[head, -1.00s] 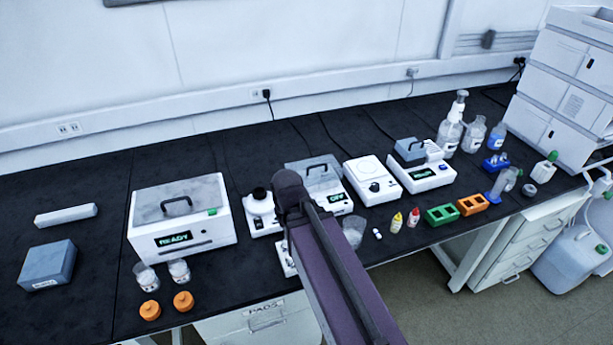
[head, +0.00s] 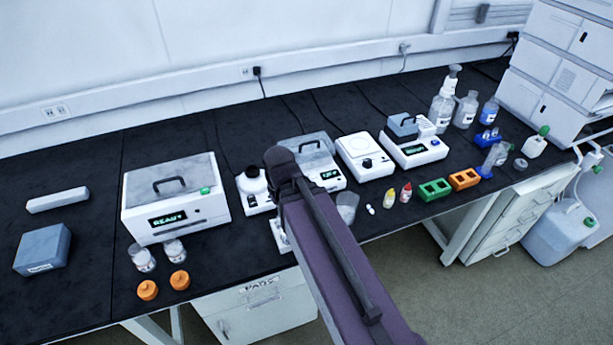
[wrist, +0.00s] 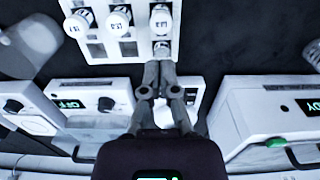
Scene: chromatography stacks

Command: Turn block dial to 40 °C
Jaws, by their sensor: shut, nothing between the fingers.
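No dial in view is readable as the block dial. A white unit with a grey lid (head: 312,150) and a lit display stands mid-bench, partly behind my arm. In the wrist view its display reads OFF, beside a black dial (wrist: 106,103) whose setting I cannot read. A white plate unit (head: 365,155) to its right has a front dial (head: 367,163), also in the wrist view (wrist: 13,105). A unit with a grey handled block (head: 403,127) stands further right. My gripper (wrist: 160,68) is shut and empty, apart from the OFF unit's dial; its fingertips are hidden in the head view.
A large white lidded unit (head: 175,190) reading READY stands left. A white rack with labelled vials (wrist: 118,45) lies at my fingertips in the wrist view; I cannot tell whether they touch. Orange caps (head: 148,290), small bottles (head: 406,193) and coloured racks (head: 434,190) line the front edge.

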